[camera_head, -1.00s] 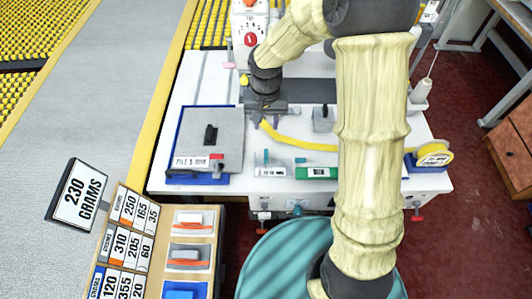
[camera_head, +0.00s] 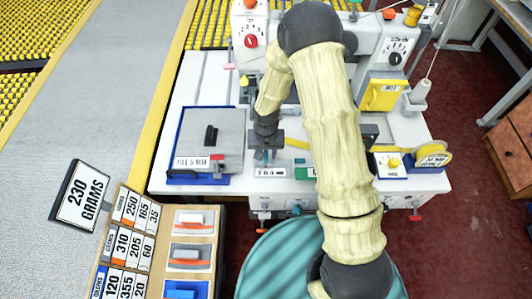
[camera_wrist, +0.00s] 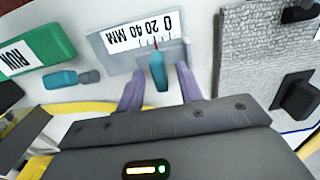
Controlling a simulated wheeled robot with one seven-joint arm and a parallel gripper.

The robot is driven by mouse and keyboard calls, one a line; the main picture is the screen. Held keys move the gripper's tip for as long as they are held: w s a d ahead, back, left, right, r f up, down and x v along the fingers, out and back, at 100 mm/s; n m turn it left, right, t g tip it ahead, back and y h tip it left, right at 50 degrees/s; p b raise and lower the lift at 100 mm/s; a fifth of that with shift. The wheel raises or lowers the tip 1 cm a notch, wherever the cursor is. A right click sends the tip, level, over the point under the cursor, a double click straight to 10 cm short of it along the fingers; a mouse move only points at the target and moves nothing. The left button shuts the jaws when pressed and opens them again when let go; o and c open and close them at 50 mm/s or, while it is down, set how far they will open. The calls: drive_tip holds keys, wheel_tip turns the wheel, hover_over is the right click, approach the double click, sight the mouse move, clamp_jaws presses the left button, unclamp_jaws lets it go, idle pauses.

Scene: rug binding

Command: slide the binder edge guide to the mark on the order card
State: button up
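The binder edge guide is a grey block with a white millimetre scale (camera_wrist: 138,33), upside down in the wrist view; it also shows at the front of the white table in the head view (camera_head: 270,172). Its teal tab (camera_wrist: 158,72) stands at the scale, near small red marks. My gripper (camera_wrist: 158,92) is open, with one purple finger on each side of the tab and gaps visible between. In the head view my gripper (camera_head: 267,150) is low over the scale.
A green RUN block (camera_wrist: 38,50) and a teal knob (camera_wrist: 60,79) sit beside the scale. A grey textured pad (camera_wrist: 262,50) with a black handle lies on the other side. A yellow tape roll (camera_head: 433,155) stands at the table's right.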

drive_tip(key=shift+f, duration=0.55)
clamp_jaws()
